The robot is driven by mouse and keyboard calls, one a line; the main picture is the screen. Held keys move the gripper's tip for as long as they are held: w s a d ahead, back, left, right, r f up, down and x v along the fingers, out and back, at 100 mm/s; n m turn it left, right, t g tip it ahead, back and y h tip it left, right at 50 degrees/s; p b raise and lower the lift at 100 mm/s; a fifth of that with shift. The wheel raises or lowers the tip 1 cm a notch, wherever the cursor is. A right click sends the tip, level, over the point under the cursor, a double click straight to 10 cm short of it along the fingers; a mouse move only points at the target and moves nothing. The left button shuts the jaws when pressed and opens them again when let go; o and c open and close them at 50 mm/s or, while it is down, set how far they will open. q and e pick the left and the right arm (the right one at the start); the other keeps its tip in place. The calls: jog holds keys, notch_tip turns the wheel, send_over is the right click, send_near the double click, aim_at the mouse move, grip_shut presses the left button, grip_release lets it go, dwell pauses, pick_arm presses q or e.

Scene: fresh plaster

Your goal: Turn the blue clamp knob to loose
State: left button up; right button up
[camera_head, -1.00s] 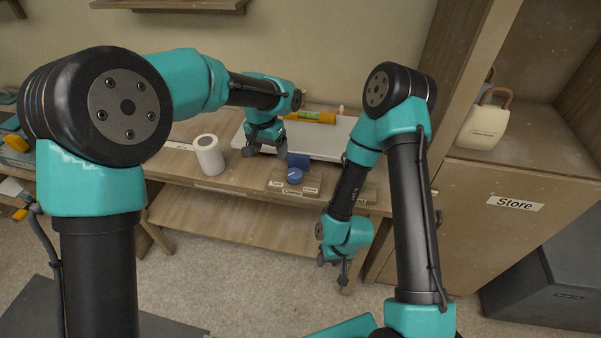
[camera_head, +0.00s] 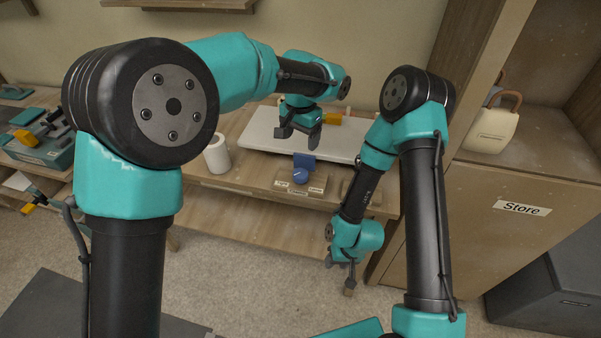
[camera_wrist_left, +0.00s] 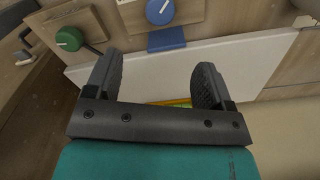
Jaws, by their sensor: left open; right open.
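The blue clamp knob (camera_head: 300,176) sits on a wooden block at the front of the bench, with small labels around it too small to read surely. A blue block (camera_head: 304,161) stands just behind it. The knob also shows at the top of the left wrist view (camera_wrist_left: 160,10), with a pale line on its face. My left gripper (camera_head: 299,138) is open and empty, behind and apart from the knob, fingers pointing down. Its spread fingers show in the left wrist view (camera_wrist_left: 157,70). My right gripper (camera_head: 342,276) is open and low, in front of the bench.
A pale flat panel (camera_head: 262,131) lies behind the knob. A white cylinder (camera_head: 217,154) stands to the left. A green knob (camera_wrist_left: 69,38) on another wooden block shows in the left wrist view. A cabinet marked Store (camera_head: 521,208) stands at right, holding a cream bag (camera_head: 491,128).

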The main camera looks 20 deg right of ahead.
aim_at(300, 172)
pick_arm(q)
notch_tip(300, 172, down, 14)
jog(key=shift+f, duration=0.15)
dwell(0.4)
jog(key=c, duration=0.9)
